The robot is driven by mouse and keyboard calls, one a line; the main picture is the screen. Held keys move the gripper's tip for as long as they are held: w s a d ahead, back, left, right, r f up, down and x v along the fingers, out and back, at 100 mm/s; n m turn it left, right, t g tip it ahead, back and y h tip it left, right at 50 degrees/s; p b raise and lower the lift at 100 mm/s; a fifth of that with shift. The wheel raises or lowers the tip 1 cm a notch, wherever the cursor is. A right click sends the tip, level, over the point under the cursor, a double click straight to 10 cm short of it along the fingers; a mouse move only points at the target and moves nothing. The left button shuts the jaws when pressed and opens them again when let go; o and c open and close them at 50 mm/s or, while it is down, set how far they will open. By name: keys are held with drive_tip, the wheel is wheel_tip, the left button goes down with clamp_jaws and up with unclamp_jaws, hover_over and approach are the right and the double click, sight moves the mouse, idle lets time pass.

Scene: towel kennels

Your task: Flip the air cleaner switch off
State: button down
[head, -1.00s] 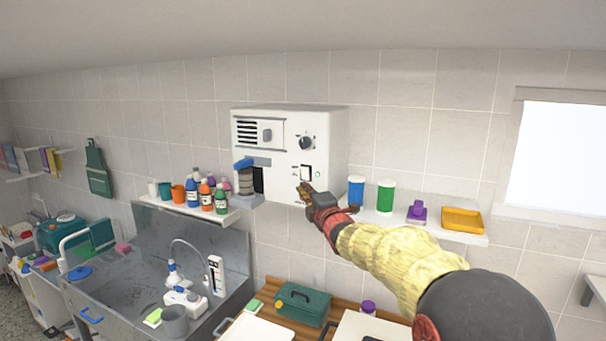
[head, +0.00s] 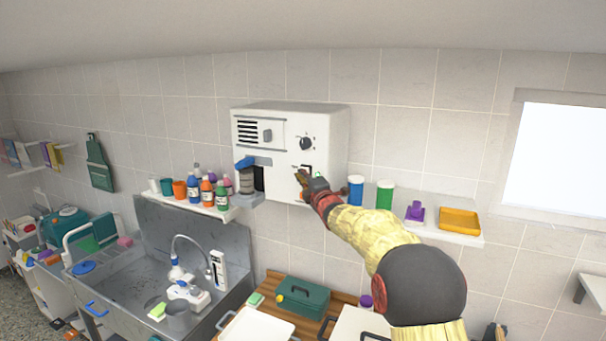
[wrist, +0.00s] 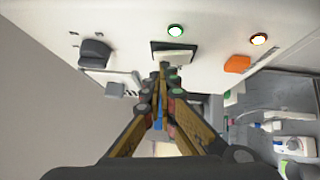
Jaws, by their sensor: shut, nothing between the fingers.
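The air cleaner (head: 275,125) is a white box on the tiled wall. In the head view the switch (head: 308,168) is partly hidden by my gripper. My gripper (head: 300,176) is shut and empty, with its tips in front of the panel at the switch. In the wrist view the closed tips (wrist: 162,70) are at the rocker's lower edge; I cannot tell if they touch it.
Bottles (head: 207,190) stand on the left shelf.

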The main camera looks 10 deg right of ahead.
idle(0.3)
drive_tip(key=shift+w+d+r+m+g+p, duration=0.25)
drive_tip(key=shift+m+g+p, duration=0.15)
drive_tip(key=shift+p, duration=0.55)
drive_tip(key=shift+a+f, duration=0.1)
